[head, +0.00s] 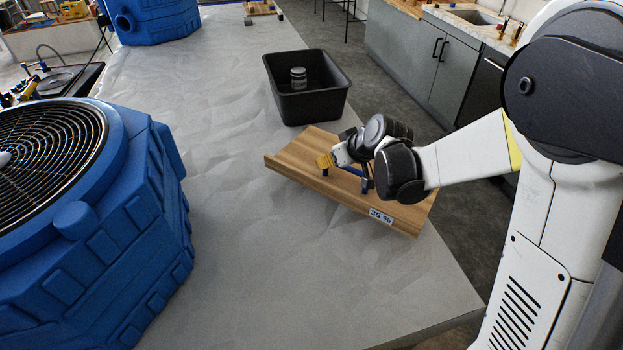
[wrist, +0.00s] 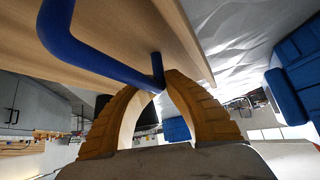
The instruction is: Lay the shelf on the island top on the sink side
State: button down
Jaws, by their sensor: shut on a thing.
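The shelf (head: 297,156) is a wooden board with a blue bar handle (head: 349,171) and a "35 %" label (head: 381,216) on its front edge. It looks tilted over the right part of the grey island top (head: 235,245), and its right end reaches past the island's edge in the head view. I cannot tell whether its underside touches the top. My gripper (head: 326,160) is shut on the handle. In the wrist view, the yellow fingers of my gripper (wrist: 158,85) close around the blue handle (wrist: 105,65), beside the board (wrist: 115,25). My arm hides part of the board.
A large blue fan unit (head: 150,215) fills the left. The sink (head: 475,16) is in the counter across the aisle at right. The island top in front of the shelf is bare.

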aim_at(307, 169)
jog(key=a, duration=0.1)
jog(key=a+f, duration=0.2)
jog(key=a, duration=0.1)
jog(key=shift+w+f+b, duration=0.15)
jog(key=shift+w+b, duration=0.15)
jog(key=shift+b, duration=0.05)
notch_tip(307, 169, down, 4)
jog(key=shift+f+b, duration=0.1)
jog(key=shift+b, duration=0.7)
jog(key=c, duration=1.5)
grip_release()
jog(key=shift+d, duration=0.1)
jog(key=shift+o, duration=0.2)
jog(key=shift+s+r, duration=0.1)
jog(key=shift+r, duration=0.1)
jog(key=p+v, duration=0.3)
jog(key=v, duration=0.9)
jog(key=shift+s+r, duration=0.1)
jog(key=s+d+r+m+h, duration=0.2)
jog(key=s+d, duration=0.3)
jog(key=s, duration=0.5)
jog(key=s+d+r+m+h, duration=0.2)
jog(key=s+d+r+m, duration=0.1)
jog(key=s, duration=0.8)
notch_tip(307, 169, up, 2)
jog(key=shift+d+r+m+h, duration=0.2)
jog(key=shift+d+m+h, duration=0.15)
jog(key=shift+d, duration=0.5)
